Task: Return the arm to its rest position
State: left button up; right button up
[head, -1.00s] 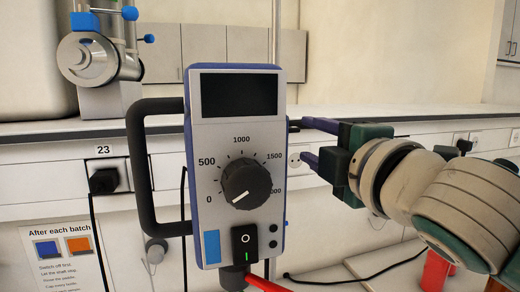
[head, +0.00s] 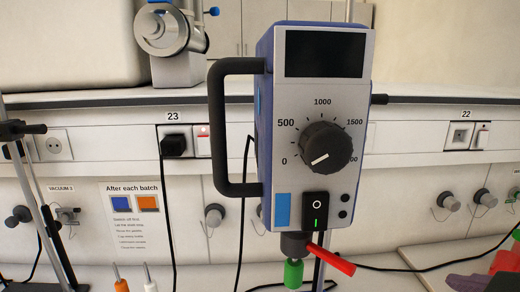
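The stirrer motor unit (head: 312,120) stands large in the middle of the head view, on a rod. Its dark display (head: 325,54) is blank. The round black knob (head: 325,146) has its white pointer toward the lower left, near the 0 mark. The black rocker switch (head: 316,211) below shows a circle and a green mark. A black loop handle (head: 217,130) is on its left side. A red lever (head: 330,260) and a green piece (head: 293,274) are under it. Neither of my grippers can be made out in this view.
Bench wall sockets (head: 187,142) with plugged black cables lie behind. A notice headed "After each batch" (head: 134,212) hangs on the wall at left. A black stand (head: 40,200) is at the left edge. Red and purple items (head: 475,282) lie at the lower right.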

jog(key=s+a+f+m+g+y, duration=0.1)
jog(key=s+f+m+g, duration=0.2)
jog(key=s, duration=0.5)
jog(key=s+a+f+m+g, duration=0.1)
jog(key=s+f+m+g, duration=0.2)
jog(key=s, duration=0.5)
notch_tip(320, 180, up, 19)
jog(key=w+p, duration=0.1)
jog(key=p, duration=1.7)
jog(key=shift+d+p, duration=0.15)
jog(key=shift+p, duration=0.15)
